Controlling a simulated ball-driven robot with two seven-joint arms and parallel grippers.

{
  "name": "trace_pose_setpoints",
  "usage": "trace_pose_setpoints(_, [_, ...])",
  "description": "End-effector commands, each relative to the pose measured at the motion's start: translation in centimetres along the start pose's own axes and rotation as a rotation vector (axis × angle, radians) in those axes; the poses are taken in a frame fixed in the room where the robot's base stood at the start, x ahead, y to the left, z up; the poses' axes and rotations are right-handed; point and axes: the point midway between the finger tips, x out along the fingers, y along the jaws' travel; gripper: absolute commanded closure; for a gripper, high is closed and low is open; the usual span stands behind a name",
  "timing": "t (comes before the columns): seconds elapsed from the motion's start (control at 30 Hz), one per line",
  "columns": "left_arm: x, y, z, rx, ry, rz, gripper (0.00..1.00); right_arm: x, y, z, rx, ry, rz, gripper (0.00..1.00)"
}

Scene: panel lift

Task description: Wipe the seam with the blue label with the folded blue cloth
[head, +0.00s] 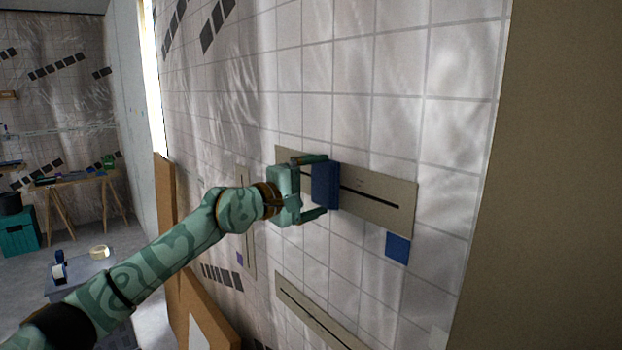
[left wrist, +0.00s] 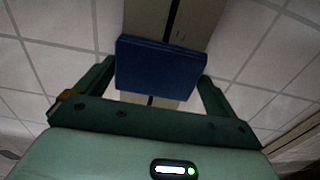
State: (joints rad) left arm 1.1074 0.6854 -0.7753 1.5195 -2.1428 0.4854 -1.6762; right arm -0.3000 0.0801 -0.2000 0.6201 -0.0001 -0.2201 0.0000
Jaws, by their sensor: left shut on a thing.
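The folded blue cloth (head: 325,186) is a dark blue block held in my left gripper (head: 318,187), which is shut on it. The cloth is in front of a beige panel (head: 405,222) with a dark seam (head: 375,201) running along it, and it covers part of the seam's left half. I cannot tell if it touches. A blue label (head: 398,248) is on the wall below the panel's right end. In the left wrist view the cloth (left wrist: 158,68) sits between the fingers, with the dark seam showing above and below it. My right gripper is not in view.
A second beige panel with a seam (head: 318,312) is lower on the tiled wall. A narrow upright panel with a purple label (head: 240,258) is to the left. Brown boards (head: 195,300) lean at the wall's foot. A grey table (head: 85,268) holds a tape roll (head: 99,252).

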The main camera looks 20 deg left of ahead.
Motion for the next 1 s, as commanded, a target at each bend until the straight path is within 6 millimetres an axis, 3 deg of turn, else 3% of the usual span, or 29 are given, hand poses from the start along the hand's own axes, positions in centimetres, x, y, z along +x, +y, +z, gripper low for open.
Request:
trace_pose_setpoints(0.1, [0.1,0.6,1.4,-0.001,-0.005,0.001,0.24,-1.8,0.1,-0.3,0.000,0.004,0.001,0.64])
trace_pose_setpoints(0.2, [0.2,0.4,2.4,0.000,-0.005,0.001,0.24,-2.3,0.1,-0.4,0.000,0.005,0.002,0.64])
trace_pose_setpoints(1.0, [0.1,0.1,7.3,-0.001,-0.005,0.001,0.24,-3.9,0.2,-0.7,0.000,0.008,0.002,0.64])
